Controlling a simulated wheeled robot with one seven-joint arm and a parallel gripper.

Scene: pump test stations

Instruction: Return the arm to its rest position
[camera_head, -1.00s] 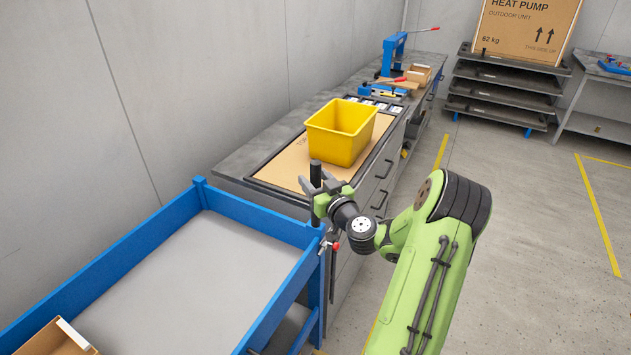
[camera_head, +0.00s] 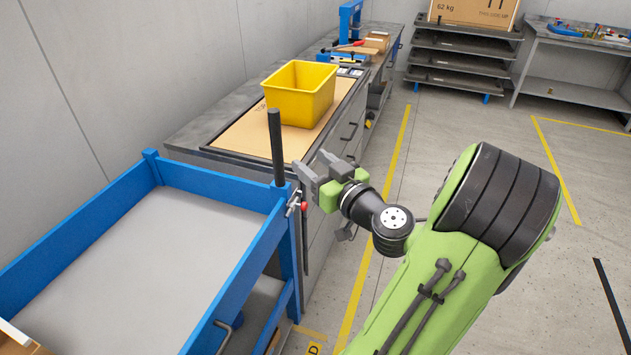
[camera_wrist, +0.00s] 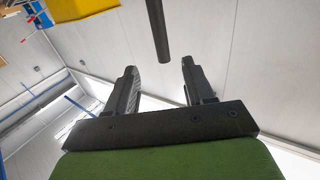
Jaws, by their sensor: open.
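My gripper (camera_head: 314,176) is at the end of my green arm, in front of the workbench and beside the corner of the blue cart. Its jaws are open, with a clear gap between the two fingers in the wrist view (camera_wrist: 158,88). Nothing is held between them. A dark upright post (camera_head: 276,148) stands at the cart's corner, just left of the gripper in the head view. The post also shows in the wrist view (camera_wrist: 157,30), beyond the gap between the fingers. I cannot tell whether the fingers touch it; they look apart.
A yellow bin (camera_head: 300,98) stands on the workbench (camera_head: 190,140). The blue cart (camera_head: 222,190) has a bare grey bed and a cardboard box (camera_head: 12,343) at its near left corner. A rack of dark trays (camera_head: 462,60) stands at the back. Floor to the right is clear.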

